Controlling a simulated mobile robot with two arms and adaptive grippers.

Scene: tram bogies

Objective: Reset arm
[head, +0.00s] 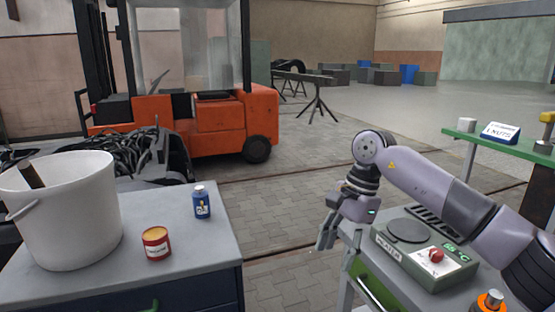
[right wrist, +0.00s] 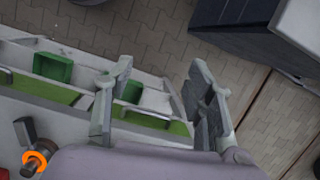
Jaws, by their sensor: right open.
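My left gripper shows in neither view.
An orange forklift (head: 215,125) stands behind. Paved floor lies clear between cabinet and cart.

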